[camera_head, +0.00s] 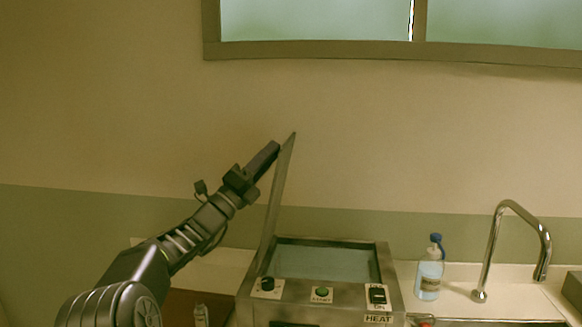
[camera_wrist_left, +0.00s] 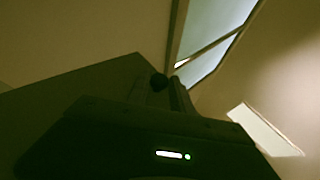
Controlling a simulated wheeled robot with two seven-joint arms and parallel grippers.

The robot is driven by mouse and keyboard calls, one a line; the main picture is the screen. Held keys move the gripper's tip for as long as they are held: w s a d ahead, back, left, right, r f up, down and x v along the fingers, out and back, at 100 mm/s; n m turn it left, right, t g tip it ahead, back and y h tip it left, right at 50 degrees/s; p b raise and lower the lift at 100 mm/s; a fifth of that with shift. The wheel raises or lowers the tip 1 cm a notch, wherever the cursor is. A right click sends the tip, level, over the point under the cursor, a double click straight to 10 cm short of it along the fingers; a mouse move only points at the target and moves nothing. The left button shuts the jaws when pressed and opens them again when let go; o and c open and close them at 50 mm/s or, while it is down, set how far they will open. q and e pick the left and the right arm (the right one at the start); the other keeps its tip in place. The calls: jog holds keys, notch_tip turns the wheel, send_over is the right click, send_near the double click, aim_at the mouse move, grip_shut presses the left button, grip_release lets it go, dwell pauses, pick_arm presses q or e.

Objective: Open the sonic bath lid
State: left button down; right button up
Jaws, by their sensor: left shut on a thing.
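The sonic bath (camera_head: 391,282) is a metal box with a square opening, and pale liquid shows inside. Its lid (camera_head: 280,187) stands steeply raised along the bath's left side, leaning a little to the right at the top. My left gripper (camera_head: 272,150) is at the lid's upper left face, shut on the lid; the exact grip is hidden. In the left wrist view the lid (camera_wrist_left: 85,92) is a dark slanted panel, and a dark round knob (camera_wrist_left: 158,82) shows by the gripper (camera_wrist_left: 178,95). My right gripper is not in view.
A blue-capped bottle (camera_head: 429,275) and a sink tap (camera_head: 512,235) stand to the right. A small bottle (camera_head: 201,315) is at the lower left. The wall is behind.

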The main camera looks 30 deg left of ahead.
pick_arm(q)
jog(key=shift+s+a+n+t+y, duration=0.2)
jog(key=shift+s+a+n+y, duration=0.15)
jog(key=shift+a, duration=0.2)
jog(key=shift+s+a+n+t+y, duration=0.15)
jog(key=shift+a+n+t+y, duration=0.1)
jog(key=shift+a+n, duration=0.25)
jog(key=c, duration=1.2)
grip_release()
jog(key=b+v, duration=0.2)
jog(key=v, duration=0.5)
jog(key=shift+s+f+b, duration=0.25)
jog(key=shift+s+b, duration=0.1)
jog(key=shift+b, duration=0.05)
